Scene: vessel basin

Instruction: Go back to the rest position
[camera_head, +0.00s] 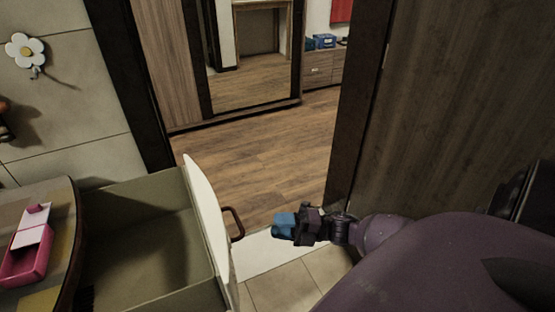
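My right gripper (285,226) shows at the lower middle of the head view, its arm coming in from the right. It has blue fingertips pointing left. Whether the fingers are apart or together is too small to tell. A drawer (150,245) stands pulled out at the lower left, with a white front and a dark red handle (234,223). The gripper is just right of the handle, with a gap between them. The drawer's visible inside looks empty. My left gripper is not in view.
A wooden counter top (58,240) with a pink box (27,255) is at the left. A flower-shaped hook (26,48) is on the tiled wall. A dark door frame and brown wood panel (460,110) stand close to my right arm. Beyond the doorway is clear wood floor (262,140).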

